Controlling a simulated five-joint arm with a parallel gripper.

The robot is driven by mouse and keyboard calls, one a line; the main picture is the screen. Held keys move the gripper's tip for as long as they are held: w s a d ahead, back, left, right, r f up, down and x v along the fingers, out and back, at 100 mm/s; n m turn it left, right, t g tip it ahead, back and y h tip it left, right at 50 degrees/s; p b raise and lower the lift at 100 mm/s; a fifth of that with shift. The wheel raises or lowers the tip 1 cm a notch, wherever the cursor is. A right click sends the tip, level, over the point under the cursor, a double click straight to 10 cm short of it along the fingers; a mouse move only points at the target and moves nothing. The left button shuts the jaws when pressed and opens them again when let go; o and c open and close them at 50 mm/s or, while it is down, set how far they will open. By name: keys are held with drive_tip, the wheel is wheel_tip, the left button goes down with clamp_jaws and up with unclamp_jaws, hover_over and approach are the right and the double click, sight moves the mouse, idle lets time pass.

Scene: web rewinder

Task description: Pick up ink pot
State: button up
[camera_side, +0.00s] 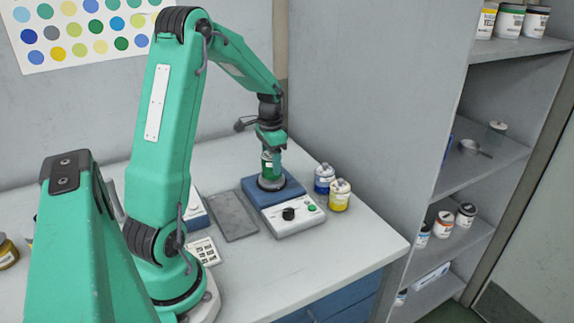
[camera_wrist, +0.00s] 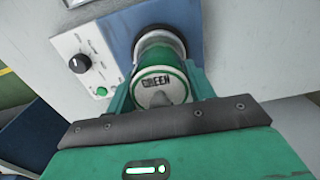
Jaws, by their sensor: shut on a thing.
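The ink pot (camera_side: 268,167) is a green pot held upright below my gripper (camera_side: 270,153) in the side view. In the wrist view the ink pot (camera_wrist: 160,85) shows a white label reading GREEN and a green lid or base edge. The jaws of my gripper (camera_wrist: 160,92) are closed on its two sides. The pot is at the round plate (camera_side: 271,183) of a blue and white bench device (camera_side: 293,212). I cannot tell whether it touches the plate.
A blue pot (camera_side: 324,179) and a yellow pot (camera_side: 340,196) stand right of the device. A grey flat panel (camera_side: 233,215) lies left of it. A shelf unit (camera_side: 480,150) with several pots stands at the right. The table front right is clear.

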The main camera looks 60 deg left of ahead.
wheel_tip(320, 180, up, 3)
drive_tip(key=shift+f, duration=0.1)
drive_tip(key=w+d+r, duration=0.1)
drive_tip(key=d+r, duration=0.5)
drive_tip(key=d, duration=0.5)
drive_tip(key=shift+w+d+r, duration=0.15)
drive_tip(key=shift+d+r, duration=0.15)
drive_tip(key=s+a+f+n, duration=0.1)
drive_tip(key=s+f, duration=0.3)
drive_tip(key=s, duration=0.4)
drive_tip(key=s+a+f+n, duration=0.2)
drive_tip(key=s+f+n, duration=0.1)
drive_tip(key=s+f, duration=0.2)
drive_tip(key=s, duration=0.2)
drive_tip(key=shift+s, duration=0.4)
drive_tip(key=shift+f, duration=0.1)
drive_tip(key=shift+f, duration=2.9)
drive_tip(key=shift+f, duration=0.4)
